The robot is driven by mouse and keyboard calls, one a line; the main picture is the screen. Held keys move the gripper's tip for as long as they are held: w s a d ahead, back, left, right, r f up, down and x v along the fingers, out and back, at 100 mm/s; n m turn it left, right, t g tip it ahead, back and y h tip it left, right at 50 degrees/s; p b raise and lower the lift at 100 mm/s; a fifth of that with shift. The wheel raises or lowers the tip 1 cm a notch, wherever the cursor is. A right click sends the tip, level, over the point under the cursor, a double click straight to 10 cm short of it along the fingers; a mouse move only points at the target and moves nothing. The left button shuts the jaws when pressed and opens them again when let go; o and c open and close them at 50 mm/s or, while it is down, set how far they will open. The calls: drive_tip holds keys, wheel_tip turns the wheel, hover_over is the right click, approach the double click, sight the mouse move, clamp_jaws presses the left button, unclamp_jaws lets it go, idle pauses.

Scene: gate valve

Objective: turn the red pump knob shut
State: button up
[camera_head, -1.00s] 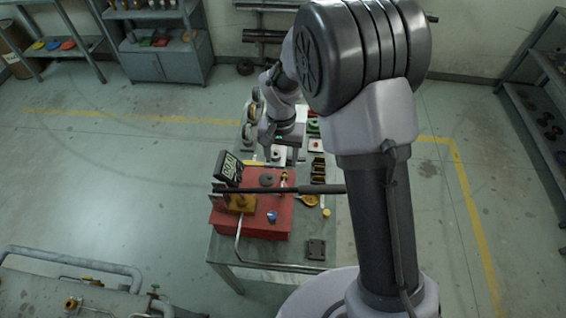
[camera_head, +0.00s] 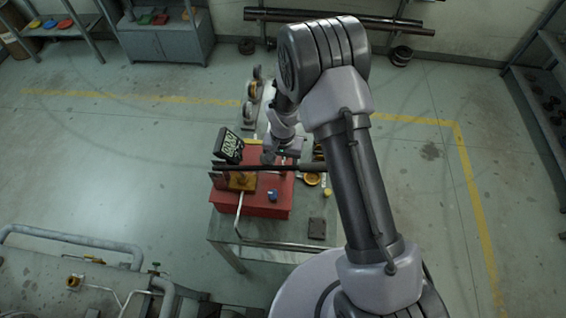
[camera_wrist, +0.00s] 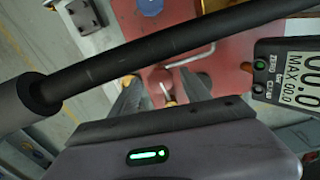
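The red pump (camera_head: 255,203) sits on the bench, with a black lever bar (camera_head: 262,167) across its top. The bar also crosses the wrist view (camera_wrist: 150,52). My gripper (camera_head: 270,156) is over the far side of the pump, beyond the bar. In the wrist view my gripper (camera_wrist: 158,84) has its two fingers apart, pointing at the red pump top (camera_wrist: 200,75). A small pale and brass-coloured fitting (camera_wrist: 168,88) shows between the fingers; I cannot tell whether it is the knob or whether they touch it. The wrist housing hides what lies nearer.
A digital gauge (camera_head: 230,146) stands at the pump's left rear and is close to the gripper in the wrist view (camera_wrist: 285,72). A blue cap (camera_head: 272,195) is on the pump's front. Parts lie along the bench's right side. A dark square block (camera_head: 317,228) lies at front right.

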clamp_jaws()
drive_tip(key=m+b, duration=0.2)
drive_tip(key=shift+w+f+b, duration=0.1)
drive_tip(key=shift+f+b, duration=0.25)
drive_tip(key=shift+f, duration=0.05)
drive_tip(key=shift+m+b, duration=0.6)
drive_tip(key=shift+m, duration=0.1)
drive_tip(key=shift+r+m, duration=0.35)
drive_tip(key=shift+m, duration=0.35)
drive_tip(key=shift+o, duration=0.2)
unclamp_jaws()
drive_tip(key=shift+r, duration=0.15)
wheel_tip(320, 180, up, 17)
drive_tip(key=p, duration=0.2)
